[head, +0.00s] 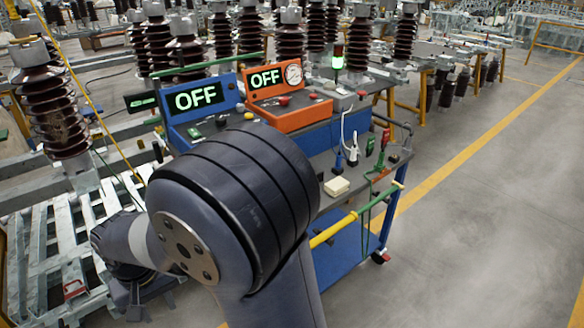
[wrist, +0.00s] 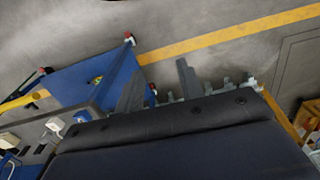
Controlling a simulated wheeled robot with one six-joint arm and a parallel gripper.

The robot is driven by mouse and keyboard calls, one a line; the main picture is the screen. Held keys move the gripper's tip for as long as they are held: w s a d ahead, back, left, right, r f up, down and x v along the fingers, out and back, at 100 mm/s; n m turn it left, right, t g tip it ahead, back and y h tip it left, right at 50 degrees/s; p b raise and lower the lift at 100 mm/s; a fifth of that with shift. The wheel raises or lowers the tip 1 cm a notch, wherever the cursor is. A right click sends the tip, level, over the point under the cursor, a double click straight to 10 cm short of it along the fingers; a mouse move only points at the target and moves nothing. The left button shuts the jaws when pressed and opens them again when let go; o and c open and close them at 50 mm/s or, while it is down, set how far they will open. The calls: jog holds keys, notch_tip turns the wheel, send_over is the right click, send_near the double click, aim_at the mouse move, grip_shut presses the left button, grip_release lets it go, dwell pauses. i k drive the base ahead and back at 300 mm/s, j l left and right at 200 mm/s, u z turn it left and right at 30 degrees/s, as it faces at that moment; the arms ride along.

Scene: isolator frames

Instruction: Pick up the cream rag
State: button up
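The cream rag (head: 337,187) is a small folded pad lying on the grey top of the blue cart (head: 362,226), near its front edge, in the head view. In the wrist view, pale items show at the lower left on the cart top; I cannot tell for sure which is the rag. My gripper (wrist: 158,88) shows in the wrist view as two grey fingers standing apart with nothing between them. It points past the cart toward the floor, away from the rag. In the head view my arm hides the gripper.
A blue box (head: 199,103) and an orange box (head: 285,95), both reading OFF, stand on the cart behind the rag. Blue and white clamps (head: 352,155) stand beside it. A yellow-green pole (head: 335,231) runs along the cart's front. The floor to the right is clear.

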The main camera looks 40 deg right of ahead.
aim_at(335, 188)
jog(key=i+l, duration=0.1)
jog(key=l, duration=0.6)
jog(key=i+l, duration=0.1)
jog(key=l, duration=1.25)
jog(key=i+l, duration=0.15)
jog(key=l, duration=0.55)
jog(key=i+l, duration=0.1)
jog(key=l, duration=0.6)
